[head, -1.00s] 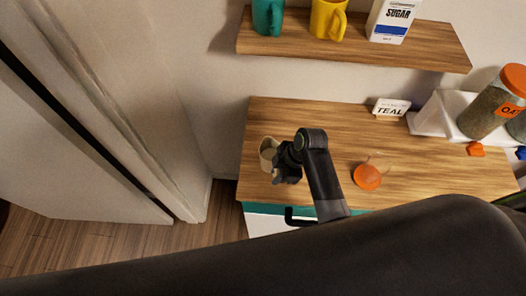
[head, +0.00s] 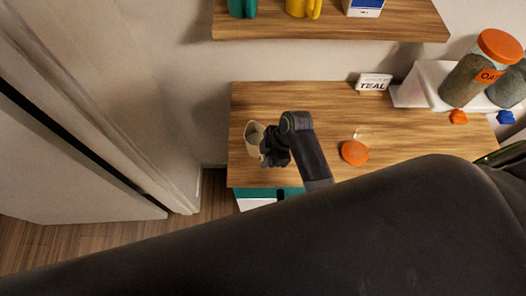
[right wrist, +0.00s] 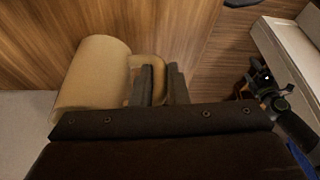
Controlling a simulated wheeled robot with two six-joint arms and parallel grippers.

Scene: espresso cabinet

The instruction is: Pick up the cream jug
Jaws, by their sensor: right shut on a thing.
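The cream jug (head: 253,137) is a beige, open-topped cup near the left end of the wooden counter (head: 300,100). My right gripper (head: 268,152) is at its right side, covering part of it in the head view. In the right wrist view the jug (right wrist: 95,78) is at the left, and its handle (right wrist: 147,62) reaches in between the fingers of my right gripper (right wrist: 160,82). The gripper is shut on the handle. I cannot tell whether the jug's base touches the counter. A dark jointed part of mine (right wrist: 268,90) shows at the right there; its jaws are unclear.
A round orange item (head: 355,153) stands right of the gripper. A TEAL sign (head: 375,82), a jar with an orange lid (head: 470,80) and small orange (head: 458,117) and blue (head: 506,117) pieces are farther right. A shelf (head: 330,27) overhangs the back.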

